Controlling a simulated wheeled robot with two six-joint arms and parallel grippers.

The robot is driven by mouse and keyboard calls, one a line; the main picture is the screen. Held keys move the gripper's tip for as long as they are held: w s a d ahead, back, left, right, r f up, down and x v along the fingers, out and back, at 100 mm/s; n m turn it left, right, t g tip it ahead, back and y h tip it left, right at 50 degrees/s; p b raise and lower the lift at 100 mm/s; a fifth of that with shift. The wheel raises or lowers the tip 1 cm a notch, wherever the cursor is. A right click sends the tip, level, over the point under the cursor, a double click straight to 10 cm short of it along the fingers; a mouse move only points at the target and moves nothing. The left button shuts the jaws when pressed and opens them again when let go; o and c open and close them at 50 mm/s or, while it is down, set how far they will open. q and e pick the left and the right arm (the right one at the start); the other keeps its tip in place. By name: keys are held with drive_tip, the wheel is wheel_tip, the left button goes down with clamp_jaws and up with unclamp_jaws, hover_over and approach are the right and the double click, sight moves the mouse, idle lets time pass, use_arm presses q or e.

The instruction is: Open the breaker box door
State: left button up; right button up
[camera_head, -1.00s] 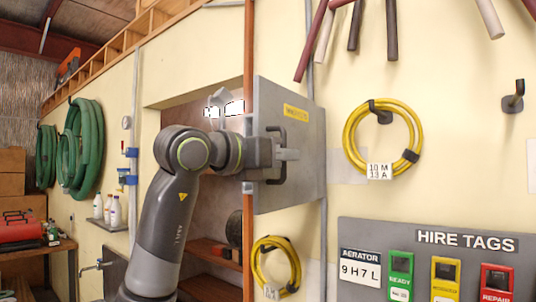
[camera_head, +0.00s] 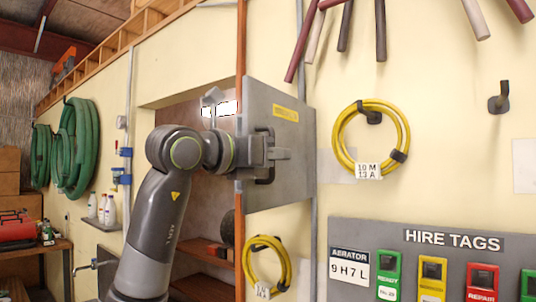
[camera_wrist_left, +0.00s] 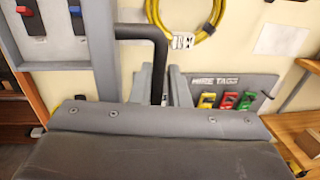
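The grey breaker box door (camera_head: 294,178) carries a yellow label and stands at a strong angle to the wall, its left edge toward me. Its dark handle (camera_head: 265,131) is on the left part of the face. My left gripper (camera_head: 280,154) is at the handle. In the left wrist view the black handle (camera_wrist_left: 142,32) runs down between the two grey fingers (camera_wrist_left: 161,88), which close around it. Left of a grey upright in that view is a panel with a red and a blue switch (camera_wrist_left: 75,12). My right gripper is not in view.
An orange upright pipe (camera_head: 241,50) passes at the door's left edge. Yellow hose coils (camera_head: 338,135) hang to the right and below. The hire tags board (camera_head: 350,235) is at lower right. A shelved recess (camera_head: 190,110) lies behind my left arm.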

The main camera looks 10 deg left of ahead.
use_arm(q)
drive_tip(key=shift+s+a, duration=0.15)
drive_tip(key=b+v, duration=0.7)
drive_tip(key=v, duration=1)
